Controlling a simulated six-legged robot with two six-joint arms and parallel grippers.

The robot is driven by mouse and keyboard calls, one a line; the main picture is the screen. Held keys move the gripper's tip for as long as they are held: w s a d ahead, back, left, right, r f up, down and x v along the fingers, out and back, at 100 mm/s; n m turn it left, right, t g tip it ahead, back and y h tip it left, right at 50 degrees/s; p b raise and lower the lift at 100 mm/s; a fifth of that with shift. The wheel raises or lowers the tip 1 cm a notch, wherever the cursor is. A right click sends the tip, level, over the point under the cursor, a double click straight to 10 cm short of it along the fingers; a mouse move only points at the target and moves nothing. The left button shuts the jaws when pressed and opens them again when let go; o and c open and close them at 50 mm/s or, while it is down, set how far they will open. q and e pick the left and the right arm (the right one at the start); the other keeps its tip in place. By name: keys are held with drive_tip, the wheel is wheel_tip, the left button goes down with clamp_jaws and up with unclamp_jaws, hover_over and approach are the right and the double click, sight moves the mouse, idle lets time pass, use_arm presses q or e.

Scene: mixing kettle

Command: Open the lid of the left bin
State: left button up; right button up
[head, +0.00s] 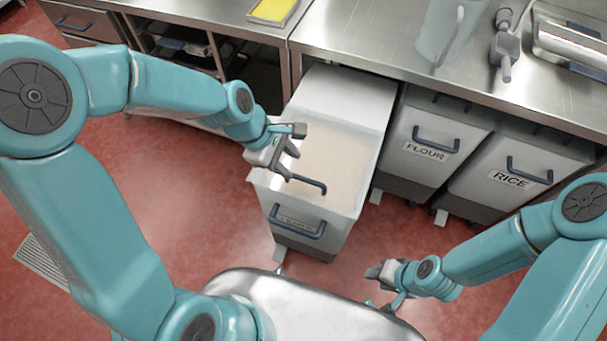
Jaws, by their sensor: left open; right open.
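The left bin (338,228) is white and stands out from under the steel counter, further forward than its neighbours. Its label is partly covered by the blue front handle (297,224) and cannot be read. Pale beige contents (335,160) show in the front part of its top, and a flat white panel (345,95) covers the rear part. I cannot tell whether a clear cover lies over the contents. My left gripper (290,163) is open over the front left of the bin, close to this handle. My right gripper (382,282) is open and empty, low at right.
The FLOUR bin (428,145) and RICE bin (512,175) stand under the counter to the right. The steel counter (365,35) carries a clear jug (448,30) and a yellow tray (272,10). Red floor (190,200) is free left of the bin.

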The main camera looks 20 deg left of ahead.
sight(307, 180)
use_arm(q)
drive_tip(key=b+x, duration=0.1)
drive_tip(key=x, duration=0.7)
drive_tip(key=shift+d+f, duration=0.1)
drive_tip(key=shift+f, duration=0.05)
clamp_jaws()
